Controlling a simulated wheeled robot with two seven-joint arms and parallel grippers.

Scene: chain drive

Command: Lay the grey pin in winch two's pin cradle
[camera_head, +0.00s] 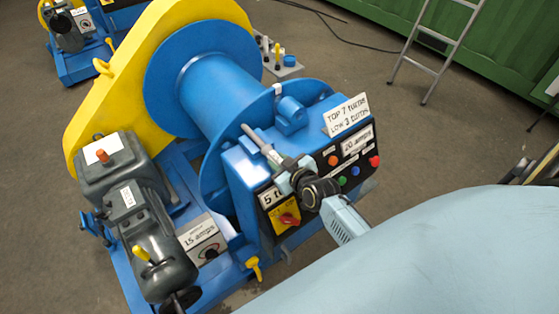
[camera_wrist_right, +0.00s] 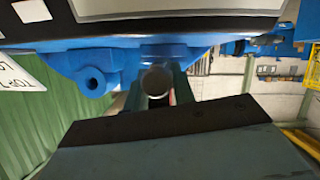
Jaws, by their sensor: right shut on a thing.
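The grey pin (camera_head: 254,138) is a slim rod beside the blue control box of the near winch (camera_head: 220,90). My right gripper (camera_head: 280,170) is shut on it, over the box's top edge. The pin slants up and left from the jaws. In the right wrist view the pin's round end (camera_wrist_right: 157,80) faces the camera between the gripper fingers (camera_wrist_right: 157,95). A blue lug with a round hole (camera_wrist_right: 92,82) is to its left. I cannot tell which part is the pin cradle, or whether the pin touches the box. My left gripper is not in view.
The control box has a sign (camera_head: 346,114), coloured buttons (camera_head: 355,170) and a red switch (camera_head: 289,219). A dark motor unit (camera_head: 135,210) stands at left. A second winch (camera_head: 75,40) and a small grey stand (camera_head: 282,65) are behind. A ladder (camera_head: 440,45) stands at upper right.

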